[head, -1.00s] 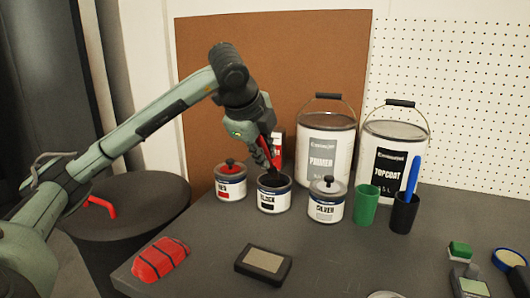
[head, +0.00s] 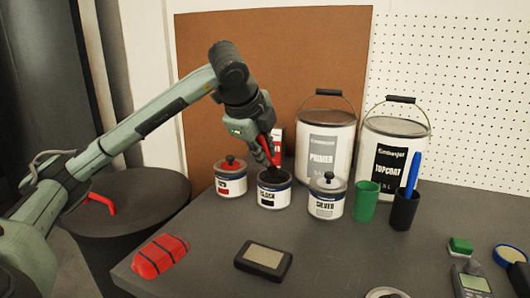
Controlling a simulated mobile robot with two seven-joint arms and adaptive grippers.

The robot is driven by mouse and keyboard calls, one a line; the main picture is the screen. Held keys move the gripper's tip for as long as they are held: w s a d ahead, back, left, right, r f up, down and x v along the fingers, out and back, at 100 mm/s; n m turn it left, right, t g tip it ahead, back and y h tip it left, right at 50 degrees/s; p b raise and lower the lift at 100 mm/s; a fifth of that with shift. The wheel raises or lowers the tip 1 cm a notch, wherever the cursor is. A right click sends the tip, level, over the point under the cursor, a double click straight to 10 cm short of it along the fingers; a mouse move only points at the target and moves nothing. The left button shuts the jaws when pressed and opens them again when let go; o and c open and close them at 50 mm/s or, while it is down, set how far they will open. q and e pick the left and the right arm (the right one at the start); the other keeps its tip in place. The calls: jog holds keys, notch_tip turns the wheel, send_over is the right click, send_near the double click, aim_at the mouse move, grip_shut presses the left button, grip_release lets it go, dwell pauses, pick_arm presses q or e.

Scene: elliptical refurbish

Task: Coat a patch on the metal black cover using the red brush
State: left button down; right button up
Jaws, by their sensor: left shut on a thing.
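My left gripper (head: 268,152) is above the open small can labelled BLACK (head: 274,193), fingers pointing down. It is shut on the red brush (head: 265,143), of which only a bit of red shows between the dark fingers. The brush's lower end is at the can's mouth; how deep it reaches is hidden. A dark rectangular piece with a beige panel (head: 264,257) lies flat near the table's front; I cannot tell whether it is the metal black cover. My right gripper is not in view.
Small cans RED (head: 230,182) and SILVER (head: 327,198) flank the black one, lids on. Large PRIMER (head: 325,150) and TOPCOAT (head: 392,160) cans stand behind. A green cup (head: 366,201) and a dark cup (head: 404,211) stand right.

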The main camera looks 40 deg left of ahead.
pick_arm(q)
jog(key=shift+f+b, duration=0.6)
jog(key=shift+b, duration=0.05)
dwell(1.5)
jog(key=shift+r, duration=0.1)
jog(key=shift+r+p, duration=2.6)
jog(key=shift+r, duration=0.9)
